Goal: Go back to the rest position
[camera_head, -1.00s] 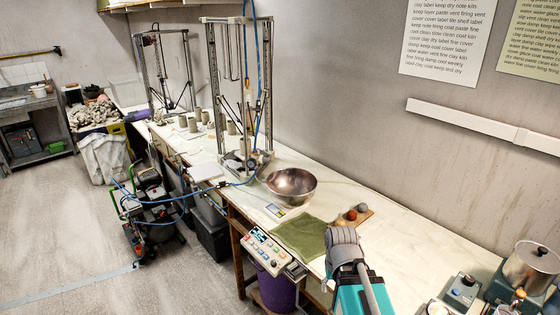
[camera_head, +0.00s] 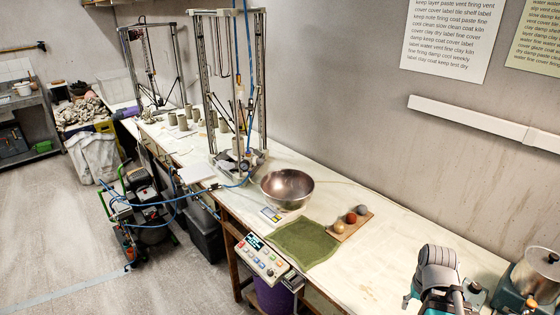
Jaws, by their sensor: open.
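Part of my arm (camera_head: 438,268), grey and teal, rises from the bottom edge at the lower right in the head view. It is over the right part of the long workbench (camera_head: 375,262). No gripper fingers show, so I cannot see where my gripper is. The arm hides some of the bench's near right part. It appears apart from the green cloth (camera_head: 303,244) and from the wooden board (camera_head: 350,228) with its small balls.
A metal bowl (camera_head: 287,190) stands beyond the cloth, near a tall metal frame (camera_head: 261,90). A control panel (camera_head: 262,260) sits at the bench's front edge. A metal pot (camera_head: 540,272) is at the far right. Bare bench lies between the cloth and my arm.

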